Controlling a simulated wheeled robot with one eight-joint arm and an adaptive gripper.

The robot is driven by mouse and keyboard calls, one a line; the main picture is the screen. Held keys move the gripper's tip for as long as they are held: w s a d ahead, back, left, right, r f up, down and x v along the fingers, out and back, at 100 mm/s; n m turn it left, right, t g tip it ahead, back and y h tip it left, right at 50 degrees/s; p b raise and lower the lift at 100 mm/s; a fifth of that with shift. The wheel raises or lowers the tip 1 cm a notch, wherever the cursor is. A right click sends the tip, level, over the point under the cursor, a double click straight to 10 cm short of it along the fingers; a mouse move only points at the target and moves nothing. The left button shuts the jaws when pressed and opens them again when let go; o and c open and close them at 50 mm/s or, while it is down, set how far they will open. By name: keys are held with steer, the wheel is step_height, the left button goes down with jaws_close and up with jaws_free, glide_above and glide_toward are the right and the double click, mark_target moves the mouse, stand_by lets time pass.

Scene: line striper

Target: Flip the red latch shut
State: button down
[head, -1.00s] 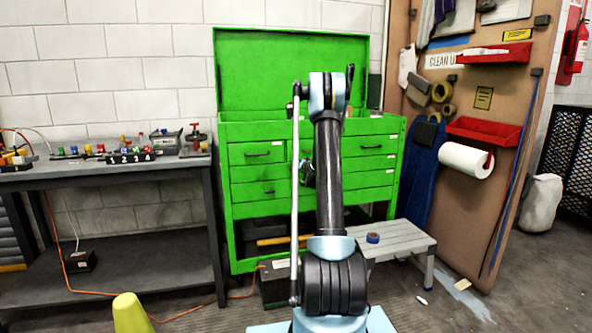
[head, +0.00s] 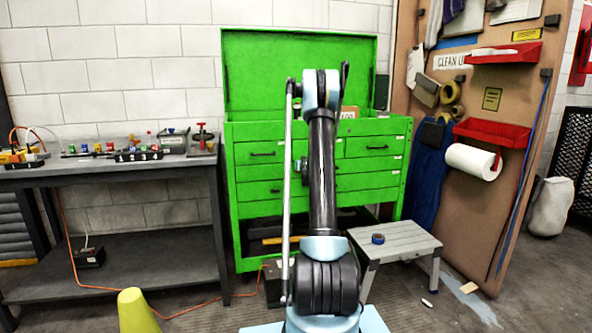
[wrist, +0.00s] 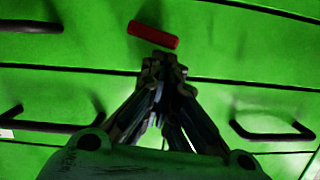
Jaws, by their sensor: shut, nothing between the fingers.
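The red latch (wrist: 153,36) is a short red bar on the green front of the tool chest (head: 259,151). In the wrist view it lies nearly level, its right end tilted a little down. My gripper (wrist: 163,66) is shut and empty, its fingertips just below the right half of the latch. I cannot tell whether they touch it. In the head view my arm stands in front of the chest and I cannot make out the latch; the fingertips are hidden there.
Dark drawer handles (wrist: 272,132) stick out on the chest front. The chest lid (head: 300,68) is raised. A grey step stool (head: 398,238) stands at the chest's lower right. A workbench (head: 110,176) is on the left, with a yellow-green cone (head: 136,312) on the floor before it.

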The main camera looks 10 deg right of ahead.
steer(key=r, duration=0.4)
steer(key=shift+d, duration=0.4)
steer(key=v, duration=1)
steer(key=shift+d+f, duration=0.25)
steer(key=shift+f, duration=0.05)
